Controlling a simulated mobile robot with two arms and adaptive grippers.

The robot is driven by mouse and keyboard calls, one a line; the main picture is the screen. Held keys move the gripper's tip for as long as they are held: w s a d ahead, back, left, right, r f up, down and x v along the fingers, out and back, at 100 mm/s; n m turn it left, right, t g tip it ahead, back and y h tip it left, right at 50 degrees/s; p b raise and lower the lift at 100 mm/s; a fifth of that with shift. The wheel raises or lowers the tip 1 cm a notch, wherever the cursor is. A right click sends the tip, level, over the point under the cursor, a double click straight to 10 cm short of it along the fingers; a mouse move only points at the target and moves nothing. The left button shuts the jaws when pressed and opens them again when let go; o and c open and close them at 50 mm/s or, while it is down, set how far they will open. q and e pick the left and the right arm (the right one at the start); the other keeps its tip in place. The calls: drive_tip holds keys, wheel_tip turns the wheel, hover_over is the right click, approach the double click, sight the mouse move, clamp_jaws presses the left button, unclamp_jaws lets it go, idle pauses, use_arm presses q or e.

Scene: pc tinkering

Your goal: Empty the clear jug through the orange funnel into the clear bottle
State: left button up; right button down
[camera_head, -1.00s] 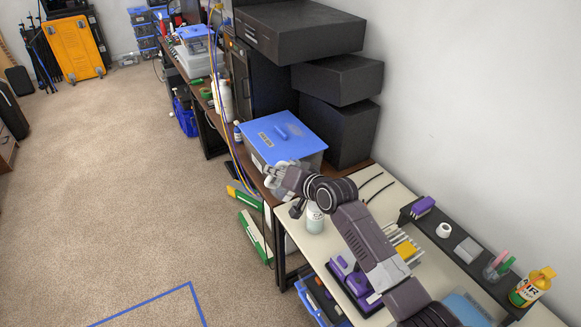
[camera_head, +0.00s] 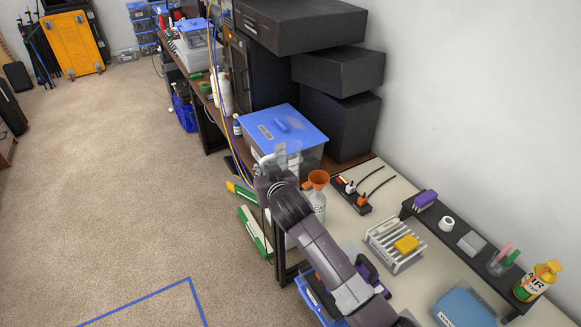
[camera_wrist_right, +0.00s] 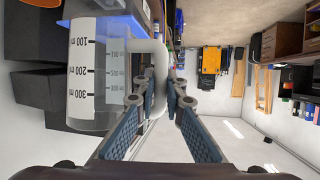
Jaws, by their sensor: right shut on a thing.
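The clear jug (camera_head: 289,156) is in my right gripper (camera_head: 268,172), raised in front of the blue-lidded box. In the right wrist view the jug (camera_wrist_right: 92,85) stands nearly upright in the room, with its scale marks showing. My right gripper (camera_wrist_right: 161,103) is shut on its handle. I cannot make out the liquid level. The orange funnel (camera_head: 318,178) sits in the mouth of the clear bottle (camera_head: 318,204), which stands upright on the pale table. The jug is beside the funnel, to its upper left. My left gripper is out of view.
The blue-lidded box (camera_head: 283,126) stands behind the jug. A power strip (camera_head: 350,195) lies right of the funnel. A white rack (camera_head: 395,245) with a yellow sponge (camera_head: 406,243) is nearer. A dark shelf (camera_head: 466,232) runs along the wall.

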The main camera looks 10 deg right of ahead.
drive_tip(key=shift+s+a+r, duration=0.1)
drive_tip(key=shift+a+r, duration=0.15)
drive_tip(key=shift+r, duration=0.05)
drive_tip(key=s+a+r+p, duration=0.2)
drive_tip(key=a+r, duration=0.1)
drive_tip(key=a, duration=0.2)
drive_tip(key=shift+r, duration=0.2)
drive_tip(key=s+d+f+n+y+b, duration=0.1)
drive_tip(key=s+d+f+b, duration=0.1)
drive_tip(key=s+d+f, duration=0.3)
drive_tip(key=s+d+f+b, duration=0.25)
drive_tip(key=d+f, duration=0.25)
drive_tip(key=d, duration=0.3)
drive_tip(key=s+d+f+n+y+b, duration=0.1)
drive_tip(key=s+d+f+b, duration=0.25)
drive_tip(key=d, duration=0.25)
drive_tip(key=s+r+n+g+y+b, duration=0.2)
drive_tip(key=s+r+n+y+b, duration=0.1)
drive_tip(key=s, duration=0.5)
drive_tip(key=s+d+r+n+g+y+b, duration=0.1)
drive_tip(key=s+r+n+g+y+b, duration=0.2)
drive_tip(key=s, duration=0.6)
drive_tip(key=shift+d+r+n+g+y, duration=0.15)
drive_tip(key=shift+r+n+g+y, duration=0.15)
drive_tip(key=shift+r+n+y, duration=0.15)
